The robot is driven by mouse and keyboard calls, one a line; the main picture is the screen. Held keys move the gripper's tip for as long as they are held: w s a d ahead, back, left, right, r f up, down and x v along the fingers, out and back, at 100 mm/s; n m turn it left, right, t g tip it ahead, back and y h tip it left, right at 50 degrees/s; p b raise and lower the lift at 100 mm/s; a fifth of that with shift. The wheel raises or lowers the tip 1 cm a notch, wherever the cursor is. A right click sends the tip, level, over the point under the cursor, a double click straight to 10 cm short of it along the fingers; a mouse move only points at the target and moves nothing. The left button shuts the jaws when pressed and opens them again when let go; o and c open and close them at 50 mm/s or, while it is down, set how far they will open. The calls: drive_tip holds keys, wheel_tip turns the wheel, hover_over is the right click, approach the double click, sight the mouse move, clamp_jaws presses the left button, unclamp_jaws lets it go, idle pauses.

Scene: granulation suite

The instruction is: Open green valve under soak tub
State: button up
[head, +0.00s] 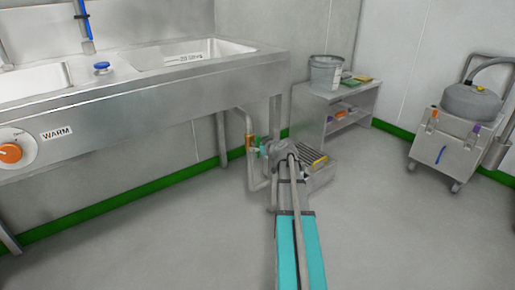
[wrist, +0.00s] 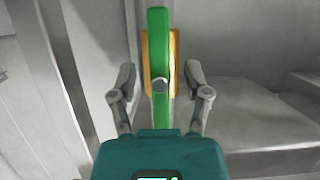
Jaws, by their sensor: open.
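The green valve handle (wrist: 159,115) stands upright in the wrist view, with an orange-yellow valve body (wrist: 147,65) behind it. My gripper (wrist: 160,75) is open, with one finger on each side of the handle and visible gaps between. In the head view the green handle (head: 261,150) shows only in part beside the brass-coloured fitting (head: 250,141) on the drain pipe. My gripper (head: 270,149) is there too, and my arm hides part of the area.
A steel leg (head: 221,140) and the drain pipe (head: 247,122) stand close to the valve. A low shelf (head: 333,112) with a bucket (head: 325,73) and a wheeled machine (head: 448,145) stand farther right. Floor in front is clear.

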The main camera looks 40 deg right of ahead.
idle(0.3)
